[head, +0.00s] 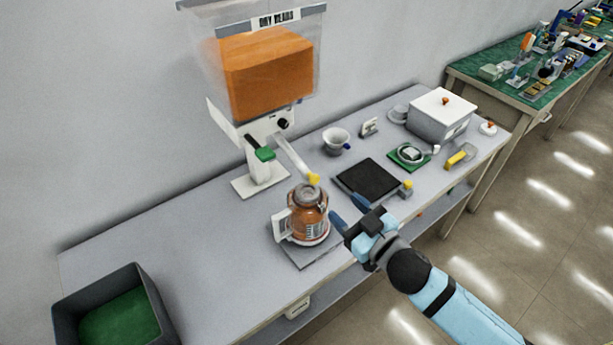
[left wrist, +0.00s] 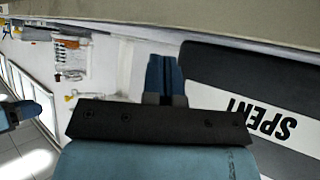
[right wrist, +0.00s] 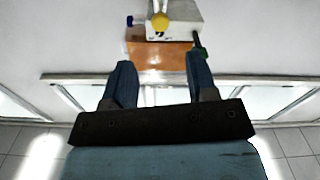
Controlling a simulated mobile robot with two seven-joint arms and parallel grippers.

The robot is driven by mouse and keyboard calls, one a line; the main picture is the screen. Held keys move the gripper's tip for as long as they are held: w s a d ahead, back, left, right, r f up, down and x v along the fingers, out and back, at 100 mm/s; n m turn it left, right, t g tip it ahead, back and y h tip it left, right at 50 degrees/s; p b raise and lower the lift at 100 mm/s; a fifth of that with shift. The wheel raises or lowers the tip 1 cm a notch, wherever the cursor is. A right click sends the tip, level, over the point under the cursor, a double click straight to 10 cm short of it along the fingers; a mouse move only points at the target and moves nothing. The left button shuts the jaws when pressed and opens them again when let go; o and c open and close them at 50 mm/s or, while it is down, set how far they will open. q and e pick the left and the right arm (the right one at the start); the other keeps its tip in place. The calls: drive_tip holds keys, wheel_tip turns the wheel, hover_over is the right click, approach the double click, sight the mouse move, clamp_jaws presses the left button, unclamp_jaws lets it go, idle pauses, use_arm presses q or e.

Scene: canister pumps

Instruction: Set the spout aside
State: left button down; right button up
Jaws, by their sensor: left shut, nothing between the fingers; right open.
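A pale tube-like spout (head: 296,160) with a yellow tip (head: 313,180) slants down from the white dispenser. Its tip hangs above a jar of orange contents (head: 307,222) with a white handle. The yellow tip also shows in the right wrist view (right wrist: 160,22), beyond and between the fingers. My right gripper (head: 337,210) is open and empty, just right of the jar over the table's front edge. My left gripper (left wrist: 164,75) is shut and empty near a dark bin marked SPENT (left wrist: 265,100); it is outside the head view.
A dispenser hopper (head: 265,75) labelled DRY BEANS stands behind the jar. A dark mat (head: 368,178), a cup (head: 336,140), a green pad (head: 400,163) and a white lidded box (head: 440,120) lie to the right. A bin with a green bottom (head: 135,275) stands at left.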

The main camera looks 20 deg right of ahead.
sight(317, 181)
drive_tip(key=x, duration=1.1)
drive_tip(key=shift+w+f, duration=0.15)
drive_tip(key=shift+w, duration=0.1)
clamp_jaws()
